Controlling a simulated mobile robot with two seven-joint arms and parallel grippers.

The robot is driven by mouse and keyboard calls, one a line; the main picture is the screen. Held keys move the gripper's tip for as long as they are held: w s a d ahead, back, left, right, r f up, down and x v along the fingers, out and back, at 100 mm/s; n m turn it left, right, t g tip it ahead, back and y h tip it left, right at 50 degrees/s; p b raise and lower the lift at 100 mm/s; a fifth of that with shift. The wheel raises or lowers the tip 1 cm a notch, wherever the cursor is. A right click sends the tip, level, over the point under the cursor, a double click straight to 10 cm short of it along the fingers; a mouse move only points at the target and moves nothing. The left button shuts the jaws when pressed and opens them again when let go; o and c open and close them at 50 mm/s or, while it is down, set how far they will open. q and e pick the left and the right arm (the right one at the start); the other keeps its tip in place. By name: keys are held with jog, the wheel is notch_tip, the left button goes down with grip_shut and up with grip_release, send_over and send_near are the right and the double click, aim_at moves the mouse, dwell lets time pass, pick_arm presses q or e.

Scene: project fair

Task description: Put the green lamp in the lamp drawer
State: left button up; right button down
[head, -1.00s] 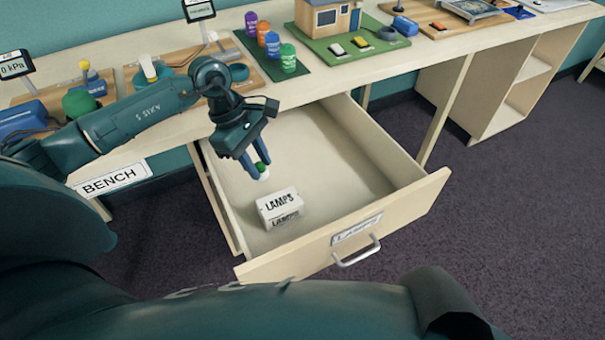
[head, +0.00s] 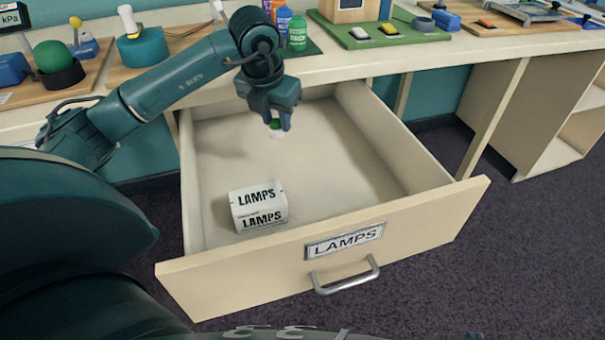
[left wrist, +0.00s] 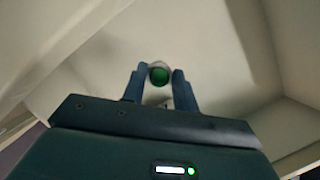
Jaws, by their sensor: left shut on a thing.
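The green lamp (head: 275,125) is small, with a green top and a pale lower part. My left gripper (head: 280,126) is shut on it and holds it inside the outline of the open lamp drawer (head: 345,242), toward the back. The left wrist view shows the green lamp (left wrist: 159,75) between the two blue fingers (left wrist: 160,85), with the drawer's pale interior behind it. Its exact height over the drawer floor is hard to tell. The drawer front carries a LAMPS label and a metal handle. My right gripper is not in view.
A white box marked LAMPS (head: 258,208) stands in the drawer's front left. The drawer floor to its right is clear. The bench top (head: 420,55) above holds several models, colored bottles and a green ball (head: 52,56). Dark carpet lies around the drawer.

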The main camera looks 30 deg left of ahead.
aim_at(275, 136)
pick_arm(q)
notch_tip(275, 136, down, 6)
jog(key=shift+s+r+b, duration=0.1)
jog(key=shift+b, duration=0.4)
notch_tip(275, 136, down, 4)
jog(key=shift+f+b, duration=0.1)
jog(key=shift+b, duration=0.35)
pick_arm(e)
jog(key=shift+w+a+f+n+t, duration=0.2)
jog(key=shift+w+f+n+t, duration=0.15)
jog(key=shift+f+n+t, duration=0.05)
pick_arm(q)
jog(key=o, duration=1)
jog(key=shift+c, duration=0.2)
jog(key=p+v, duration=0.2)
jog(key=v, duration=1)
pick_arm(e)
jog(key=shift+s+d+r+m+g, duration=0.25)
jog(key=shift+s+r+m+g, duration=0.2)
jog(key=shift+r, duration=0.15)
